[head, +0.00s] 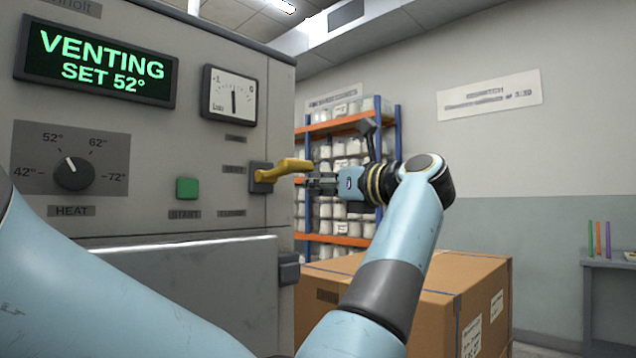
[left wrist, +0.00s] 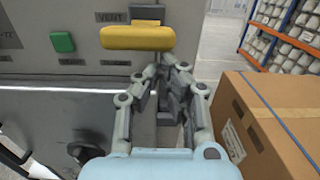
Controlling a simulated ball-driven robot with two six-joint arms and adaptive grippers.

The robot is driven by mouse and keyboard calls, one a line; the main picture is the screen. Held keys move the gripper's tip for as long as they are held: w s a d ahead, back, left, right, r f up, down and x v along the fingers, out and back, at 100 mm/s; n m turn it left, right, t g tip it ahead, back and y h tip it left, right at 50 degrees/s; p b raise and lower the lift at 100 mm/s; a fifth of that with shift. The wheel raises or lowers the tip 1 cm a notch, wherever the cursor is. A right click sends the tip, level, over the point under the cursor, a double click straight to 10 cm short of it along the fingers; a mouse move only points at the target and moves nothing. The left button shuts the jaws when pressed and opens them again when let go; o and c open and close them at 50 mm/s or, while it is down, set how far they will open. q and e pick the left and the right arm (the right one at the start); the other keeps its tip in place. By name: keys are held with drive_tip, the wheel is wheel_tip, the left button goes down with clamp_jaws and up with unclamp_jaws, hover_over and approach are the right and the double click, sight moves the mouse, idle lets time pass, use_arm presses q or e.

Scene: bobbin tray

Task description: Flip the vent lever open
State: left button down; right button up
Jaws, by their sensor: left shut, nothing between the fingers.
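The yellow vent lever (head: 285,170) sticks out from the right part of the grey machine panel, level with the upper of two small labels. Its outer end points right and slightly up. In the left wrist view the yellow lever (left wrist: 138,38) lies across the picture, just beyond the fingers. My left gripper (head: 314,181) is shut and empty, just right of and slightly below the lever's outer end. Its fingers (left wrist: 167,72) also show in the left wrist view. I cannot tell whether they touch the lever. The green display (head: 97,62) reads "VENTING, SET 52°". My right gripper is not in view.
A green start button (head: 187,188), a heat knob (head: 74,174) and a dial gauge (head: 230,94) sit on the panel. A dark latch (head: 289,269) is below the lever. A large cardboard box (head: 470,285) stands at the right, under my arm. Shelving (head: 312,238) stands behind.

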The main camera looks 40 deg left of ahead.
sight(311, 164)
use_arm(q)
wheel_tip(311, 164, up, 3)
drive_tip(key=shift+f+h+p, duration=0.2)
drive_tip(key=shift+h+p, duration=0.25)
drive_tip(key=shift+h, duration=0.55)
drive_tip(key=shift+r, duration=0.65)
drive_tip(key=r, duration=0.2)
drive_tip(key=shift+a+r+p, duration=0.3)
drive_tip(key=shift+a, duration=0.1)
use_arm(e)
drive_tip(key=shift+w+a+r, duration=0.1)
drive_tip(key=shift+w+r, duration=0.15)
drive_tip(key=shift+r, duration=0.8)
use_arm(q)
drive_tip(key=shift+a+r, duration=0.1)
drive_tip(key=shift+r, duration=0.1)
